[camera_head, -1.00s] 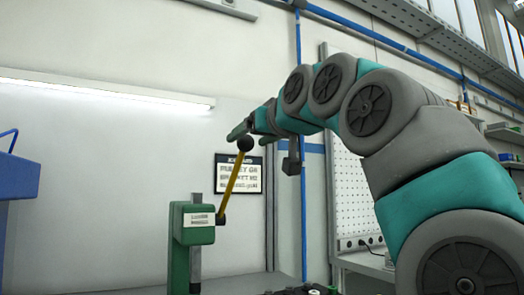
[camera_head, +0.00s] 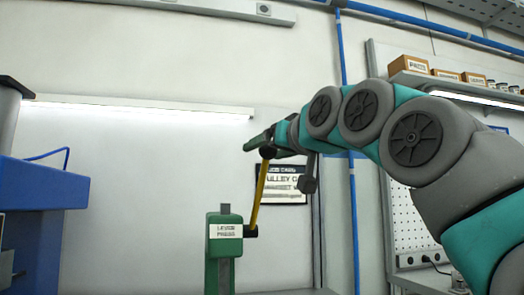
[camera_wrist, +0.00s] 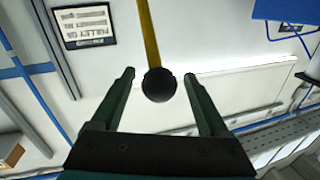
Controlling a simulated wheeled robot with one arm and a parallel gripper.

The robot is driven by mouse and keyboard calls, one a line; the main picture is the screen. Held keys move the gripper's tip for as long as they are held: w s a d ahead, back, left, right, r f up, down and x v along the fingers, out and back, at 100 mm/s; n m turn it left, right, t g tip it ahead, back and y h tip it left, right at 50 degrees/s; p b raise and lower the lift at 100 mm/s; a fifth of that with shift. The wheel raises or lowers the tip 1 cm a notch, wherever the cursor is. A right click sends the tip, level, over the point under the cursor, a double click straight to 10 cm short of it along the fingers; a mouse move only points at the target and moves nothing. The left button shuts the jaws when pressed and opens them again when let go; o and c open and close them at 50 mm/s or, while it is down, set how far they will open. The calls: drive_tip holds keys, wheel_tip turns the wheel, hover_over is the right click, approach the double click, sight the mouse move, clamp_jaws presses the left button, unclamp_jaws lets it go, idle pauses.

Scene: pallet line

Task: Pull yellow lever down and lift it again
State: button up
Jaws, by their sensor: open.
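The yellow lever (camera_head: 260,196) stands up from the green lever press (camera_head: 224,250), tilted slightly right at its top. Its black ball knob (camera_head: 267,152) is at the upper end. My gripper (camera_head: 256,143) reaches in from the right at knob height and partly overlaps the knob. In the wrist view, the black knob (camera_wrist: 159,85) appears between the two open fingers of my gripper (camera_wrist: 160,75), with a gap on each side. The yellow lever (camera_wrist: 148,35) runs away from the knob to the top edge. I cannot tell whether anything touches.
A blue machine (camera_head: 45,220) stands at the left. A framed sign (camera_head: 283,186) hangs on the wall behind the lever. A pegboard (camera_head: 410,220) and a shelf with boxes (camera_head: 408,66) are at the right. The wall area left of the press is clear.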

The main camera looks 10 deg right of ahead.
drive_tip(key=x, duration=0.3)
drive_tip(key=shift+w, duration=0.15)
drive_tip(key=shift+r, duration=0.1)
clamp_jaws()
idle(0.5)
idle(0.7)
